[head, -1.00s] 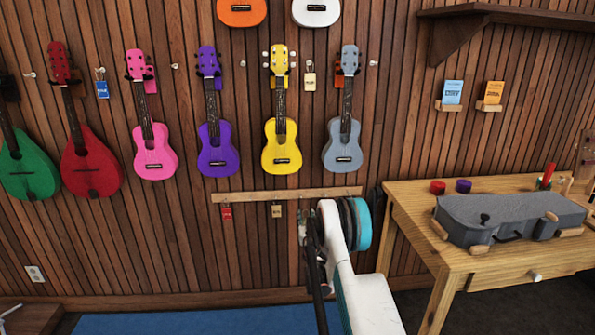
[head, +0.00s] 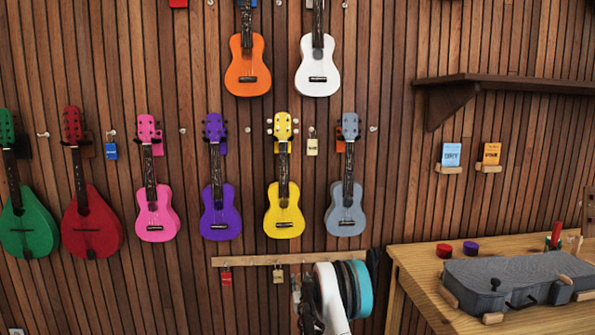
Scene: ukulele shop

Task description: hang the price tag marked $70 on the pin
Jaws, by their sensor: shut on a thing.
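My gripper (head: 298,288) is at the right part of the low wooden rail (head: 250,260), mostly hidden by my own arm. It is shut on a small pale tag whose marking I cannot read. A red tag (head: 226,278) and a tan tag (head: 278,276) hang from the rail left of it. White wall pins stand in a row by the ukulele necks. A blue tag (head: 111,151) and a cream tag (head: 312,147) hang on two. Bare pins show by the red instrument (head: 43,134), by the purple ukulele (head: 248,130) and right of the grey ukulele (head: 373,128).
Pink, purple, yellow (head: 284,212) and grey (head: 345,212) ukuleles hang above the rail; orange and white ones hang higher. A workbench (head: 410,262) with a grey instrument case (head: 515,272) stands at right. A dark shelf (head: 500,82) juts out at upper right.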

